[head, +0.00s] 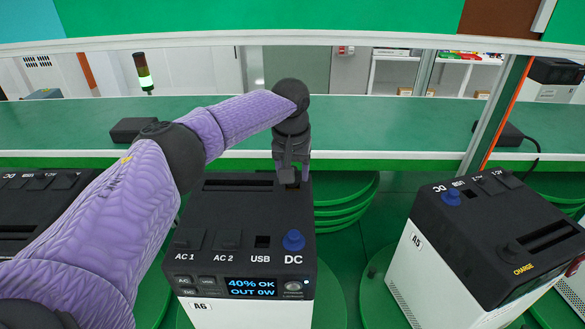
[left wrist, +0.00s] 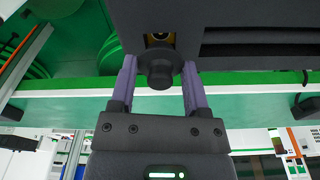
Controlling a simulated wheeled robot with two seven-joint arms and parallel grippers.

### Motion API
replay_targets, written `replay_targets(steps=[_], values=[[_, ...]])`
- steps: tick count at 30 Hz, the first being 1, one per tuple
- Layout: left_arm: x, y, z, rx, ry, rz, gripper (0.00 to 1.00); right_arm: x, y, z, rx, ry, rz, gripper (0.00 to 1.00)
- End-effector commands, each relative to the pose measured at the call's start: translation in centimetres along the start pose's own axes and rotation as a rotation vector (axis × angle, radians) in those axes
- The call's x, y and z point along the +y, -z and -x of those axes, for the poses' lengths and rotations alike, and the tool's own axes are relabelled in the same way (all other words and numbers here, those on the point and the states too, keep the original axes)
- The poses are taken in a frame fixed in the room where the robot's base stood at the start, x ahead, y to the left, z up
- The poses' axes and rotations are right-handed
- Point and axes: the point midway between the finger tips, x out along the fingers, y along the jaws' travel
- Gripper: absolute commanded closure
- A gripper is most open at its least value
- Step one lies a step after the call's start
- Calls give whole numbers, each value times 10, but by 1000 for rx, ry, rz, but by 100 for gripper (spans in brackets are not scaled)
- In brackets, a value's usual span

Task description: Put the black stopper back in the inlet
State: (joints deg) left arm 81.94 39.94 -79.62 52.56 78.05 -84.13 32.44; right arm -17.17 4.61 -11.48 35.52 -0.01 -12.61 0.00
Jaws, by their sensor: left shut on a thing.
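The power station marked A6 (head: 222,212) stands below my left arm in the head view. My left gripper (head: 291,178) points down at its far right top corner. In the left wrist view, the purple fingers of my left gripper (left wrist: 157,80) are shut on the black stopper (left wrist: 160,74), one on each side. The inlet (left wrist: 160,39) shows as a square opening with a yellowish inside, right beside the stopper and partly covered by it. I cannot tell whether the stopper touches it. In the head view the gripper hides the stopper. My right gripper is not in view.
A blue cap (head: 293,240) sits at A6's DC port. The station marked A5 (head: 490,235) stands to the right, with another blue cap (head: 451,198). Part of another station (head: 40,205) shows at left. A green shelf (head: 400,125) runs behind, with a white edge.

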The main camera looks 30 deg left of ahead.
Motion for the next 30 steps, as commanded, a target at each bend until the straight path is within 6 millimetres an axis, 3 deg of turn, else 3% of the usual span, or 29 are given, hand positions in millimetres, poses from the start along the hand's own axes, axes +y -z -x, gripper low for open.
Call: replay_targets(steps=[27, 28, 30], values=[[0, -2, -18, -1, 0, 0, 95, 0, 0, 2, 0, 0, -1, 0], [0, -2, -19, 0, 0, 0, 38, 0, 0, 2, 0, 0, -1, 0], [0, -2, -19, 0, 0, 0, 23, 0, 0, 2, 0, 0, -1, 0]])
